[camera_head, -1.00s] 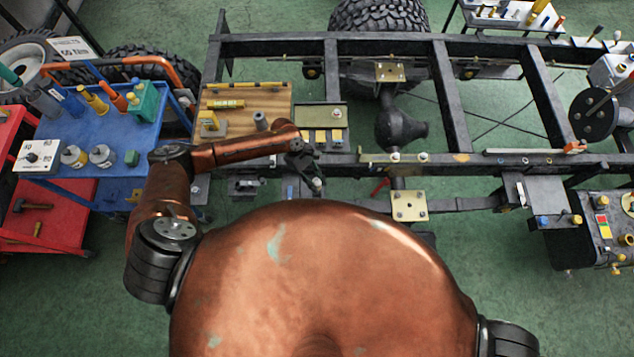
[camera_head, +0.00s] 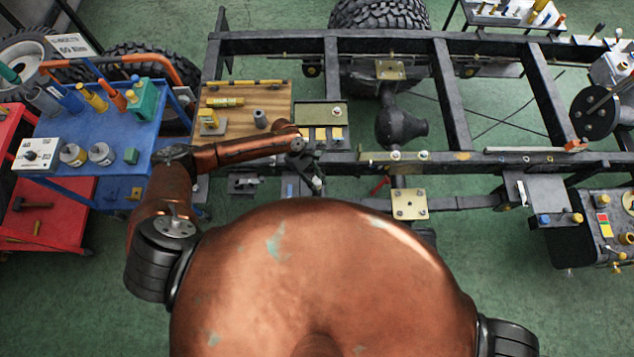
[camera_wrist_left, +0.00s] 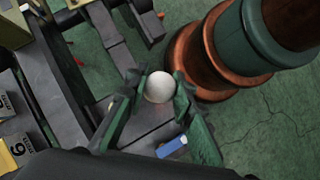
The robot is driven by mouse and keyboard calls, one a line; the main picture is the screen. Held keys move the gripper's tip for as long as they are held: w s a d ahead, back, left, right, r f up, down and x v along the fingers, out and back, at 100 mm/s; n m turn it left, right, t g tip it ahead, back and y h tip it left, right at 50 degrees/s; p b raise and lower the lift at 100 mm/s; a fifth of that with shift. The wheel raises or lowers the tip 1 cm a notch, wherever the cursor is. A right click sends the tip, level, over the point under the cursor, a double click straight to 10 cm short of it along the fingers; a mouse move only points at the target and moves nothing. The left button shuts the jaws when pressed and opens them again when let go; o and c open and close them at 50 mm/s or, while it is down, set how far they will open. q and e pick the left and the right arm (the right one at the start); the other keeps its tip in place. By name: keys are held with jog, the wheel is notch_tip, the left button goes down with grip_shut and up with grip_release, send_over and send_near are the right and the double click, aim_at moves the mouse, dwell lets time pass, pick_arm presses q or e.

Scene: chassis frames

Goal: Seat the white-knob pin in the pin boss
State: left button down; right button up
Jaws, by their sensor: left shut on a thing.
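The white-knob pin shows as a round white knob (camera_wrist_left: 160,87) between the two fingers in the left wrist view; its shank is hidden. My left gripper (camera_wrist_left: 158,100) is shut on it. In the head view the left gripper (camera_head: 312,178) is small and dark, at the near side of the chassis frame, below the tray with yellow labels. A small pale spot at its tip looks like the knob. I cannot clearly make out the pin boss in either view. My right gripper is out of view.
The near chassis rail (camera_head: 460,163) runs just beyond the left gripper. A wooden board (camera_head: 270,100) and a labelled tray (camera_head: 322,114) lie left of the axle. A blue cart (camera_head: 110,135) stands at left. A small blue piece (camera_wrist_left: 172,147) shows below the knob.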

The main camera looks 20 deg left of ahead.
pick_arm(q)
jog(key=shift+f+b, duration=0.3)
jog(key=shift+f, duration=0.65)
dwell(0.4)
jog(key=c, duration=1.6)
grip_release()
jog(key=shift+r+p, duration=1.5)
jog(key=shift+p, duration=0.55)
